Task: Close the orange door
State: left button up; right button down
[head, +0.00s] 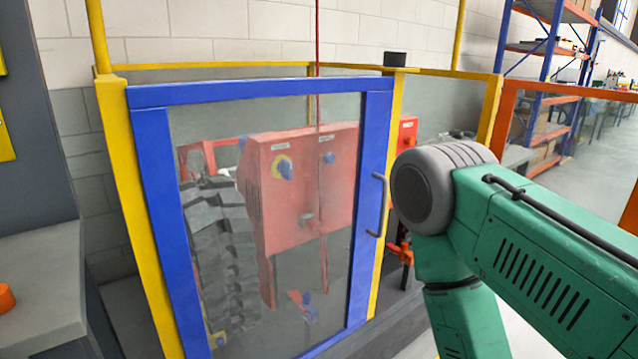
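An orange-framed door with a see-through panel stands at the right; its top rail (572,91) runs from beside a yellow post to the right edge of the picture. Its lower part is hidden behind my green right arm and cut off by the picture edge. I cannot tell how far it stands open, and no handle on it shows. My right arm comes in from the right, bends at a grey joint and runs down out of the picture. Neither gripper is in view.
A blue-framed clear door (259,92) with a grey handle (383,205) fills the middle, between yellow posts. Behind it is a red machine (300,190). A grey cabinet (40,290) stands at the left. Shelving (550,48) and open floor lie behind the orange door.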

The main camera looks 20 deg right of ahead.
aim_at(628, 221)
jog(key=l, duration=5.05)
jog(key=i, duration=0.1)
